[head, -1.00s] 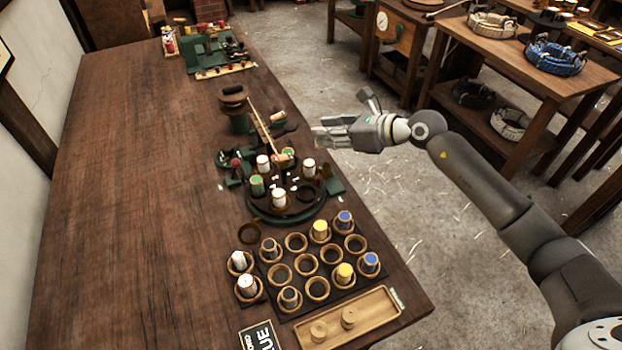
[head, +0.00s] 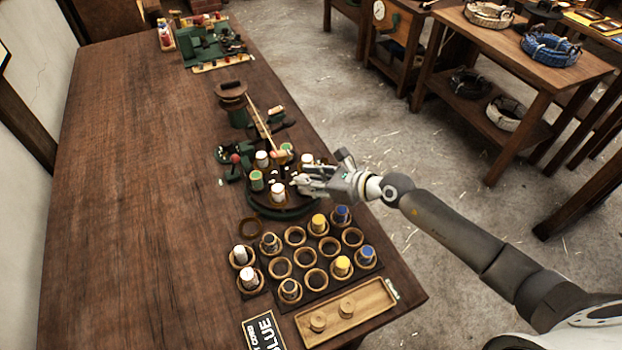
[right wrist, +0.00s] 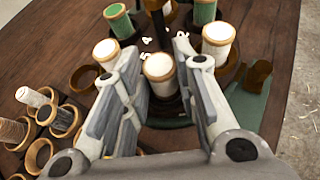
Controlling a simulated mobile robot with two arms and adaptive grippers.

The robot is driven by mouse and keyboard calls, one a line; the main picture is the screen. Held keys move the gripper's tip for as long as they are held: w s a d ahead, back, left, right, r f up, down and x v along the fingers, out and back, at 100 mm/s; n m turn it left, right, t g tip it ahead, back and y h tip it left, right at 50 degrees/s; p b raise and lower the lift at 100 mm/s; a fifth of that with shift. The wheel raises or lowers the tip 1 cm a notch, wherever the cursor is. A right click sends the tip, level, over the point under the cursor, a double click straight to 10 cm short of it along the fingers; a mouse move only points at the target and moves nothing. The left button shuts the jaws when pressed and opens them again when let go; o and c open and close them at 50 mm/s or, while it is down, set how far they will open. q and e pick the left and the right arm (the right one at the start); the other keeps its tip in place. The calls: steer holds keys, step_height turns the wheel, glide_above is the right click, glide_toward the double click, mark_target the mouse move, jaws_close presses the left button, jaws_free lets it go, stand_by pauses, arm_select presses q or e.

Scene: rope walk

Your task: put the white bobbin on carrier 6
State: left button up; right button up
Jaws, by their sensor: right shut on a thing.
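My right gripper (head: 302,182) reaches over the near right of the round green-rimmed carrier plate (head: 283,213). In the right wrist view its fingers (right wrist: 160,60) stand on both sides of a white bobbin (right wrist: 158,68) with a tan rim and are shut on it. That bobbin is upright over the plate, where one carrier stood empty; whether it is seated is hidden. Other white bobbins stand on the plate at front (head: 278,192) and right back (head: 307,160), with green bobbins (head: 257,181) among them. White digits on the plate are too small to match to carriers. My left gripper is out of view.
A rack of wooden cups (head: 295,237) with yellow, blue and dark bobbins is in front of the plate. Two more white bobbins (head: 243,255) stand at its left. A wooden tray (head: 346,312) lies nearest. The table's left side (head: 140,200) is clear.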

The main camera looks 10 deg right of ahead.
steer(key=o, duration=0.6)
steer(key=shift+s+d, duration=0.1)
steer(key=b+v, duration=0.1)
steer(key=v, duration=0.9)
steer(key=shift+s+d, duration=0.1)
steer(key=shift+d, duration=0.05)
steer(key=shift+b+v, duration=0.35)
steer(key=shift+v, duration=0.4)
